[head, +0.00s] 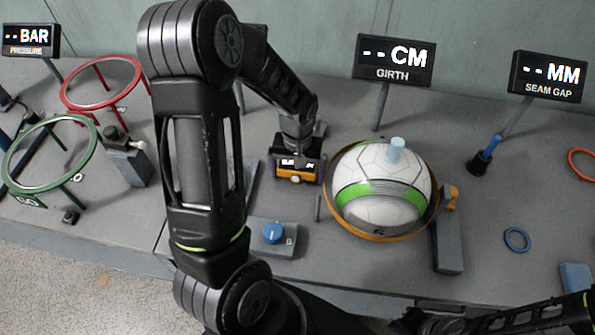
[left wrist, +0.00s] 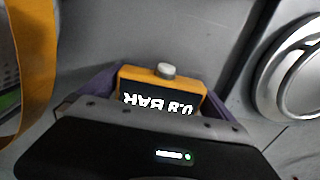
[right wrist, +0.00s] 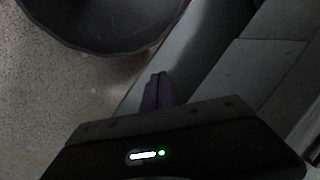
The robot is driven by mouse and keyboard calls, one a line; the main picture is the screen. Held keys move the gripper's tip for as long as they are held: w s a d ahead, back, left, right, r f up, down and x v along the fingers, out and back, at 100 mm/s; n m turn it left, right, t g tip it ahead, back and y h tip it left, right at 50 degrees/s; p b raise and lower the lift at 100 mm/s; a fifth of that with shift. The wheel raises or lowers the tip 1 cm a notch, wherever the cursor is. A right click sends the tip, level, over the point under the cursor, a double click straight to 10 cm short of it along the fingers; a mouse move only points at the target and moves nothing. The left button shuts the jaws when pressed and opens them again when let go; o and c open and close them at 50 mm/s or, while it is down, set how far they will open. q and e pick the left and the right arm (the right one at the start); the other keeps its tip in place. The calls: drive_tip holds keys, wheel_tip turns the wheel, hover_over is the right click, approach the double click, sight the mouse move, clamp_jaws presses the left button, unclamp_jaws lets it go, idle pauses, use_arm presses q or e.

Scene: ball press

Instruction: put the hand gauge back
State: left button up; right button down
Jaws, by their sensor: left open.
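The hand gauge (head: 297,176) is a small orange box with a dark display, on the grey bench left of the ball. In the left wrist view the gauge (left wrist: 160,88) shows its display, reading about 0.8 BAR upside down, and a grey knob on top. My left gripper (head: 298,163) is down at the gauge, with its open purple fingers (left wrist: 158,95) on either side of it. I cannot tell whether they touch it. My right gripper's fingers (right wrist: 157,92) are together and empty, near the bench's front edge.
A white and green ball (head: 380,212) sits in an orange ring right of the gauge. A blue-knobbed box (head: 272,233) stands in front. Red (head: 66,104) and green (head: 14,177) hoops stand left. Display signs line the back. A blue ring (head: 516,240) lies at right.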

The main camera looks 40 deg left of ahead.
use_arm(q)
drive_tip(key=shift+r, duration=0.15)
wheel_tip(320, 180, up, 12)
drive_tip(key=shift+r, duration=0.1)
idle(0.3)
